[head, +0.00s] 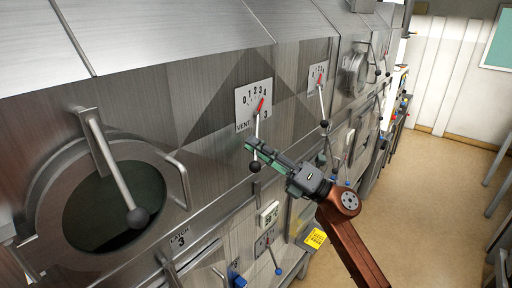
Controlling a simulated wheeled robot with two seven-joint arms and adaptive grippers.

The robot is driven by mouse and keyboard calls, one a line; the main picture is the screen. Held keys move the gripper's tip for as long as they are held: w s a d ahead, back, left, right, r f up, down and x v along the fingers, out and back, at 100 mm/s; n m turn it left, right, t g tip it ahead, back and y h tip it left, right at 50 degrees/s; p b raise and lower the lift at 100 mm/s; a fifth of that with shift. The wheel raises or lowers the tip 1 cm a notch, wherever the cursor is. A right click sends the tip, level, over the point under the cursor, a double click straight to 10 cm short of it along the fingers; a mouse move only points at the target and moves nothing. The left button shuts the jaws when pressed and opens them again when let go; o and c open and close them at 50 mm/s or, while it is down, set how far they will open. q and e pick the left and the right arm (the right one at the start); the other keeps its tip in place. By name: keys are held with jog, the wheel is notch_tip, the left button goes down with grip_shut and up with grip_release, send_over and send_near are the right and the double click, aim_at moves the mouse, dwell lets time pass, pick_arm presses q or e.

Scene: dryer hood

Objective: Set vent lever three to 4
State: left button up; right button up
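The vent 3 plate (242,115) is on the steel hood front, left of centre, with a number scale and a red pointer (261,105). The pointer tilts up and right, toward the high end of the scale; the exact number is too small to tell. The vent lever three (257,127) hangs down from the plate to a black ball (255,166). My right gripper (254,151) comes from the lower right, its fingers across the lever's lower rod just above the ball. Whether they grip the rod is unclear. My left gripper is out of view.
A round door (100,205) with a bar handle (112,170) is at left. A second plate and lever (321,100) stand farther right. A small lower lever (272,256) and a yellow label (315,238) are below. Open floor (440,200) lies at right.

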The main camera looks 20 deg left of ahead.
jog(key=shift+d+f, duration=0.15)
jog(key=shift+d, duration=0.05)
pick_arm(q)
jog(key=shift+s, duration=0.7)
pick_arm(e)
jog(key=v, duration=1.1)
jog(key=shift+d, duration=0.3)
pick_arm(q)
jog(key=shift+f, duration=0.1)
pick_arm(e)
jog(key=shift+f, duration=0.15)
